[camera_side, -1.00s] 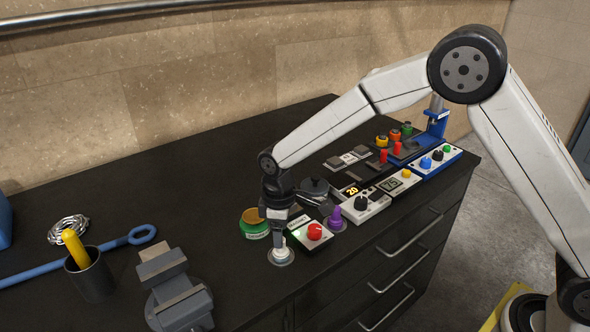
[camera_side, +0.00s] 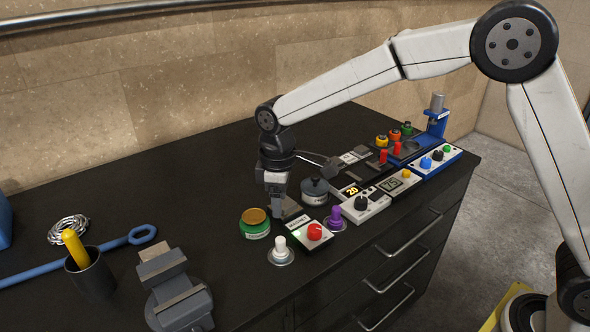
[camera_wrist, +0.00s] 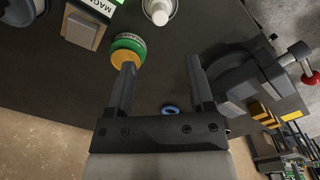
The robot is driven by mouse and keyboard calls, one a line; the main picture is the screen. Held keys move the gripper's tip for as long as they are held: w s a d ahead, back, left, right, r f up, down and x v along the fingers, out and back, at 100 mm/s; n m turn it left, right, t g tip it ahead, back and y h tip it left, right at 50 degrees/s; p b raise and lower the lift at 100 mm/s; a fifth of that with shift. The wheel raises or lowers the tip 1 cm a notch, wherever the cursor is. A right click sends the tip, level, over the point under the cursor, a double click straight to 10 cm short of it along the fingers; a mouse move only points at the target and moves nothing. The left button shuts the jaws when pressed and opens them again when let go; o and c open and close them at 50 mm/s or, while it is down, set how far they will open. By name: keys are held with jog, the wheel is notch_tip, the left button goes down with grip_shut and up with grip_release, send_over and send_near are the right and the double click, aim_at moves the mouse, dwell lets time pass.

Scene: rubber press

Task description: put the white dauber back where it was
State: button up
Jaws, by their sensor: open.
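The white dauber (camera_side: 281,249) stands upright in a pale round dish at the front of the bench, left of the box with the red knob. In the wrist view the dauber (camera_wrist: 159,12) shows at the top edge, partly cut off, beyond the fingertips. My gripper (camera_side: 275,208) is above the bench behind the dauber, apart from it. In the wrist view my gripper (camera_wrist: 160,75) has its fingers spread with nothing between them.
A green tin with an orange top (camera_side: 255,223) is just left of my gripper. A purple-handled dauber (camera_side: 335,219) and the red-knob box (camera_side: 314,233) stand to the right. A grey vise (camera_side: 178,290) and a cup (camera_side: 91,275) are at left.

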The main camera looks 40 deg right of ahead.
jog(key=shift+d, duration=0.1)
jog(key=s+d+f+m+t, duration=0.2)
jog(key=s+d+f+m, duration=0.2)
jog(key=s+d+m, duration=0.5)
jog(key=s+d, duration=0.6)
jog(key=s, duration=0.3)
jog(key=shift+s+t, duration=0.3)
jog(key=shift+s, duration=0.1)
jog(key=shift+d, duration=0.1)
dwell(0.4)
